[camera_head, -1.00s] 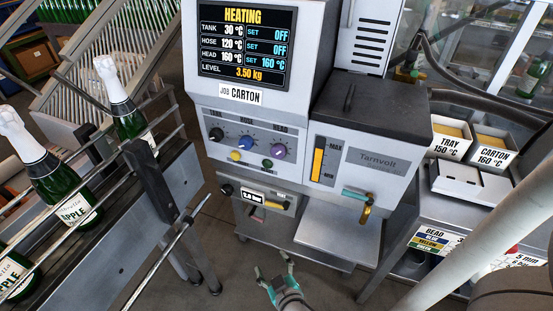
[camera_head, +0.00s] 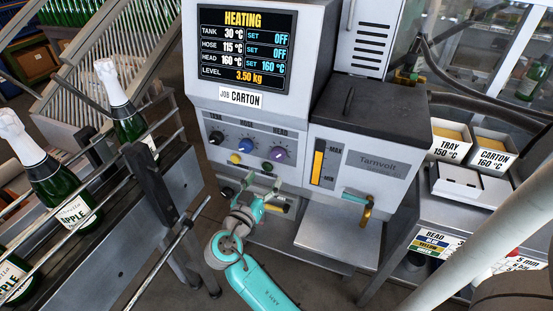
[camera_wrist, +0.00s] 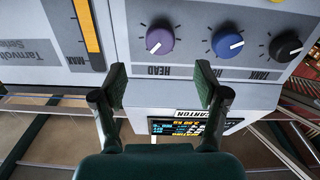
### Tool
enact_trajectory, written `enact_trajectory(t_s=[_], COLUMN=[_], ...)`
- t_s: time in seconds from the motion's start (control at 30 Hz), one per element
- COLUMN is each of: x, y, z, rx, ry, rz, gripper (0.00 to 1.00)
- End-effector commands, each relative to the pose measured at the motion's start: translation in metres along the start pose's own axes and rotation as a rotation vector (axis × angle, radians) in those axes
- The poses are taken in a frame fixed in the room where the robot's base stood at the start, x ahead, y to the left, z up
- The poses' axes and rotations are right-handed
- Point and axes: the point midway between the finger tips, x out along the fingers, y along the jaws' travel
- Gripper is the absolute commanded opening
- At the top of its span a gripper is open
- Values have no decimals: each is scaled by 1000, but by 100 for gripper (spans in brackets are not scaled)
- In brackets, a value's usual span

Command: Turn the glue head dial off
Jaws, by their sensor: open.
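The purple head dial (camera_head: 278,154) is the rightmost of three dials on the glue machine's panel. It also shows in the wrist view (camera_wrist: 160,38), upside down, its white pointer toward the lower left of that picture. My gripper (camera_head: 263,184) is open and empty, just below the panel. In the wrist view its spread fingertips (camera_wrist: 162,85) lie below the head dial in the picture, apart from it. The screen (camera_head: 244,48) reads HEATING, with tank and hose set OFF and head set 160 °C.
The blue hose dial (camera_head: 246,145) and black tank dial (camera_head: 216,137) are left of the head dial. The conveyor with bottles (camera_head: 62,190) is at left; a glue nozzle (camera_head: 367,208) projects at right.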

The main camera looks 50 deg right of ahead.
Motion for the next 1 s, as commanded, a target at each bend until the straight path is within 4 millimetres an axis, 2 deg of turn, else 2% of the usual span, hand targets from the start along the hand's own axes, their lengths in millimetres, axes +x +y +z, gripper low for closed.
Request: enact_trajectory(t_s=[0.3,0.5,0.7,1.0], x=[55,83,97,98], y=[1,1,0,0], z=[0,0,0,0], rx=[0,-1,-1,-1], ry=[0,0,-1,0], rz=[3,1,-1,-3], gripper=[73,73,73,73])
